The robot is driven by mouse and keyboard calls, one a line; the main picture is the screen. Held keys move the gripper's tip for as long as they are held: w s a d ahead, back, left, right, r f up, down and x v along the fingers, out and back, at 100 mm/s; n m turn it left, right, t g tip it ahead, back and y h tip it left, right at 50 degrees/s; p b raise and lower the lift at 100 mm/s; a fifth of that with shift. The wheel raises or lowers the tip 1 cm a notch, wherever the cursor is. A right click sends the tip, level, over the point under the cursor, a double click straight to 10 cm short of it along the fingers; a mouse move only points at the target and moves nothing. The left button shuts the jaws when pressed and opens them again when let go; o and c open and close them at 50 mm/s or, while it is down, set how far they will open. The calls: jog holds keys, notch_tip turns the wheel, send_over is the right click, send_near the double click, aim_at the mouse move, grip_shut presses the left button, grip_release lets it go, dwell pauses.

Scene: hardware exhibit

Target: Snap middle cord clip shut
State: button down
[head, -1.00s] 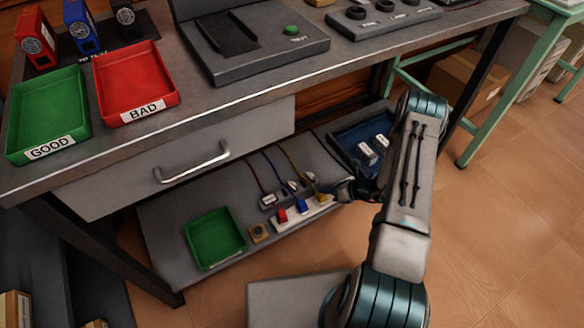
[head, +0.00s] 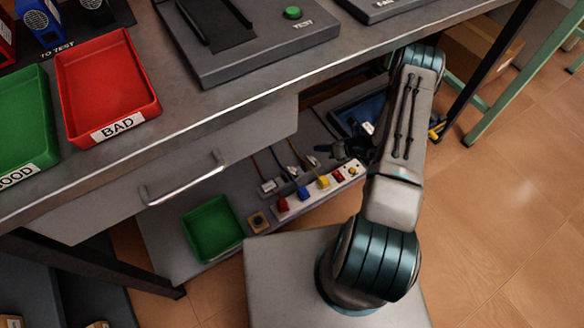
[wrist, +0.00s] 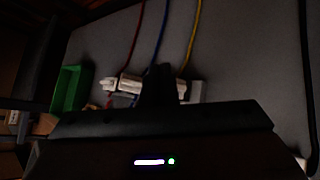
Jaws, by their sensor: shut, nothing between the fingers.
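Three cords, red (wrist: 136,40), blue (wrist: 162,32) and yellow (wrist: 195,35), run over the grey lower shelf to a row of small pale clips. The middle clip (head: 293,171), on the blue cord, shows small in the head view; I cannot tell its lid's position. In the wrist view it is largely hidden behind my fingers. A left clip (wrist: 128,83) shows beside them, and a pale part lies to their right. My gripper (head: 322,148) is shut and empty, over the shelf to the right of the middle clip in the head view. It also shows dark in the wrist view (wrist: 158,72).
A white power strip (head: 309,196) with red, blue and yellow plugs lies in front of the clips. A green tray (head: 212,230) and a small wooden block (head: 258,222) are left. A blue tray (head: 352,115) is behind my arm. The worktop and drawer (head: 150,170) overhang the shelf.

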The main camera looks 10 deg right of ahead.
jog(key=shift+s+a+f+b, duration=0.15)
jog(key=shift+s+a+f, duration=0.45)
jog(key=shift+a, duration=0.6)
jog(key=shift+s+a+f+b, duration=0.15)
jog(key=shift+s+a+f, duration=0.25)
jog(key=shift+a+f, duration=0.6)
jog(key=shift+s+a+f+b, duration=0.15)
jog(key=shift+s+a+f, duration=0.35)
jog(key=shift+a, duration=0.95)
jog(key=shift+a, duration=0.1)
jog(key=shift+s+a+f, duration=0.15)
jog(key=shift+a, duration=0.1)
jog(key=shift+s+a+f, duration=0.2)
jog(key=shift+a+f, duration=0.15)
jog(key=shift+a, duration=0.25)
jog(key=shift+d+r, duration=0.1)
jog(key=shift+d, duration=0.05)
dwell(0.3)
jog(key=shift+w+d+r, duration=0.2)
jog(key=shift+d+r, duration=0.05)
jog(key=shift+d, duration=0.15)
jog(key=shift+w+d+r, duration=0.2)
jog(key=shift+d, duration=0.2)
jog(key=shift+d, duration=0.1)
